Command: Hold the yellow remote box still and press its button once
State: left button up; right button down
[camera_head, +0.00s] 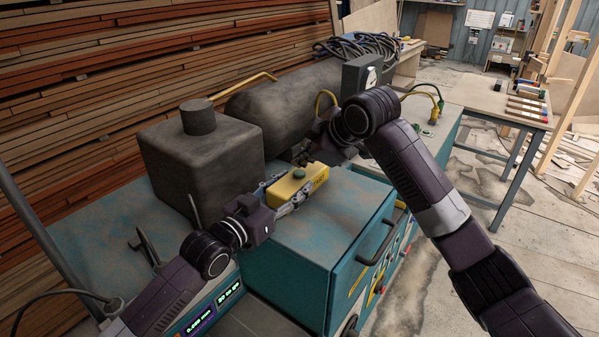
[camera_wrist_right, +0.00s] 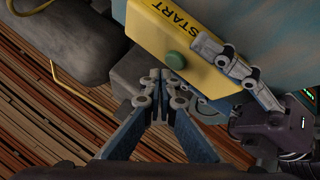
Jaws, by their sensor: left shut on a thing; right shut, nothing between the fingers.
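The yellow remote box (camera_head: 309,184) is above the teal machine in the head view. It also fills the upper middle of the right wrist view (camera_wrist_right: 205,40), with START lettering. Its round green button (camera_head: 299,173) shows in the wrist view too (camera_wrist_right: 175,60). My left gripper (camera_head: 287,199) is shut on the box from the near left; one finger lies along its side in the wrist view (camera_wrist_right: 238,68). My right gripper (camera_wrist_right: 168,76) is shut and empty, its fingertips close beside the button in the picture. Whether they touch it, I cannot tell.
A dark tank block (camera_head: 205,160) stands left of the box, and a dark cylinder (camera_head: 275,105) lies behind. The teal cabinet (camera_head: 320,240) with a black handle is in front. Stacked planks (camera_head: 80,90) line the left; open floor is at right.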

aim_at(301, 174)
jog(key=shift+f, duration=0.15)
dwell(0.4)
jog(key=shift+f, duration=0.25)
jog(key=shift+f, duration=0.5)
dwell(0.9)
jog(key=shift+r, duration=0.9)
jog(key=shift+r, duration=2.5)
pick_arm(q)
jog(key=o, duration=2)
